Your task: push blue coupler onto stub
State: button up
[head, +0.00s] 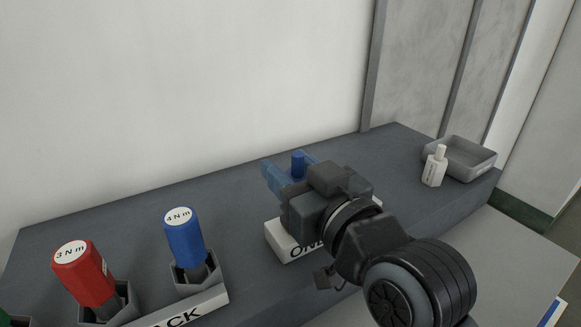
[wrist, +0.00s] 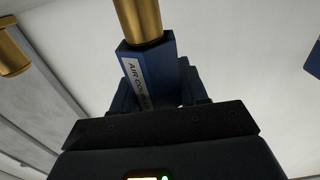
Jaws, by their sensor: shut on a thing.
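The blue coupler (head: 298,165) stands between the fingers of my gripper (head: 290,172), above the far side of a white block (head: 281,242). In the wrist view the coupler (wrist: 148,72) is a blue faceted body with a white label reading "AIR COU...". My gripper (wrist: 160,92) is shut on it there. A brass cylinder (wrist: 138,18) runs from the coupler's far end to the top edge of the wrist view. I cannot tell whether it is the stub or how deeply it sits in the coupler. My gripper hides the coupler's lower part in the head view.
A blue "4 Nm" tool (head: 185,240) and a red "3 Nm" tool (head: 84,275) stand in a rack at left. A white bottle (head: 434,168) and a grey tray (head: 466,158) are at right. Another brass cylinder (wrist: 12,52) shows at left in the wrist view.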

jog(key=shift+f+b, duration=0.95)
jog(key=shift+f, duration=0.45)
jog(key=o, duration=1.2)
jog(key=v, duration=0.7)
jog(key=shift+s+d+b, duration=0.25)
jog(key=shift+s+b, duration=0.1)
